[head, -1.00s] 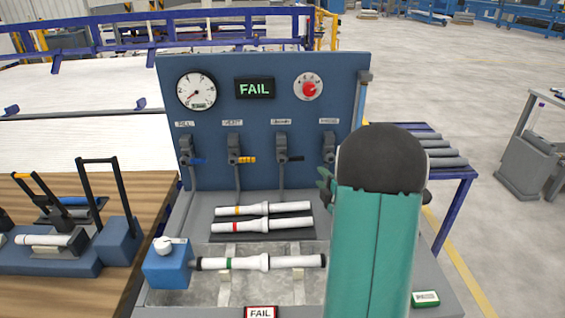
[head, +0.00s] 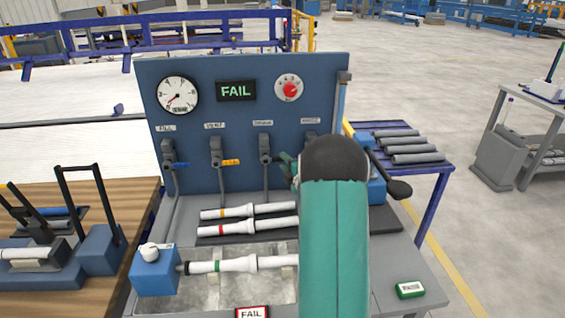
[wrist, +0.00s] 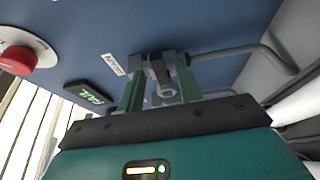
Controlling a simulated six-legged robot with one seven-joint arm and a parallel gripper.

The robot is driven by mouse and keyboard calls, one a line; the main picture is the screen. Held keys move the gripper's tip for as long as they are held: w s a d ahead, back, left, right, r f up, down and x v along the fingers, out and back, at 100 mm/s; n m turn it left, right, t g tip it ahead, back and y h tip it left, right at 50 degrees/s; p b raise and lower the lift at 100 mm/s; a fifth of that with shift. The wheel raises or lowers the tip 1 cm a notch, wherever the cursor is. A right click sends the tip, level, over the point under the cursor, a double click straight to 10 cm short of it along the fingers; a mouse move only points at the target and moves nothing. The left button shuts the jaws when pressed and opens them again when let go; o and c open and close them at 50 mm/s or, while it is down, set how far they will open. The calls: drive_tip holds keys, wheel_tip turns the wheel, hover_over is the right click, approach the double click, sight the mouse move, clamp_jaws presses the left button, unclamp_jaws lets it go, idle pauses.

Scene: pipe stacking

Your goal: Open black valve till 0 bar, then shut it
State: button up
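The black valve (head: 266,148) is third from the left on the blue panel, with its black handle pointing right. My gripper (head: 287,165) is just right of it, partly hidden by my arm. In the wrist view, the two green fingers of my gripper (wrist: 160,92) are apart, with the dark valve handle (wrist: 158,72) between them. I cannot tell whether they touch it. The pressure gauge (head: 177,95) has its needle pointing to the lower left; its reading is too small to tell.
The display (head: 236,91) reads FAIL, with a red knob (head: 290,90) right of it. A blue-handled valve (head: 170,155) and a yellow-handled valve (head: 217,152) are to the left. White pipes (head: 240,228) lie on the bench below. The fourth valve is mostly hidden behind my arm.

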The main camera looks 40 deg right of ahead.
drive_tip(key=shift+x, duration=0.8)
drive_tip(key=shift+d, duration=0.1)
clamp_jaws()
